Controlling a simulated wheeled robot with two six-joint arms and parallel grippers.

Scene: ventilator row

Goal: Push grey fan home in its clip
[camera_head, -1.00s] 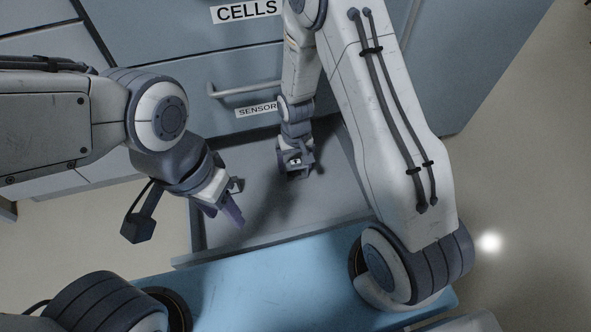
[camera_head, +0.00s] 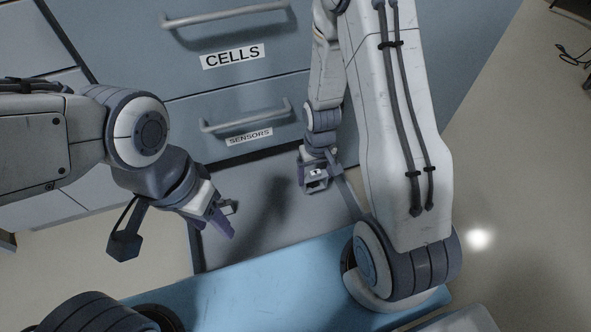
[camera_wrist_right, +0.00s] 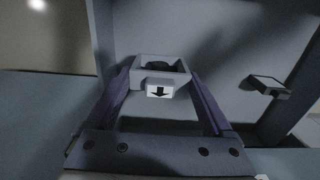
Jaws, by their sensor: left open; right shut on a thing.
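The grey fan (camera_wrist_right: 160,91) is a small light-grey square frame, dark inside, with a white label bearing a black down arrow. My right gripper (camera_head: 315,183) is shut on it, its purple fingers on both sides in the right wrist view. In the head view they are at the right part of an open grey drawer (camera_head: 235,247), close to the cabinet. Whether the fan touches the drawer is not clear. I cannot make out the clip with certainty. My left gripper (camera_head: 226,220) is open and empty over the drawer's left part.
Closed cabinet drawers labelled CELLS (camera_head: 233,56) and SENSORS (camera_head: 249,137), with bar handles, stand behind the open drawer. A small dark block with a pale top (camera_wrist_right: 268,85) shows to the right in the right wrist view. The drawer's middle looks clear, with shadows.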

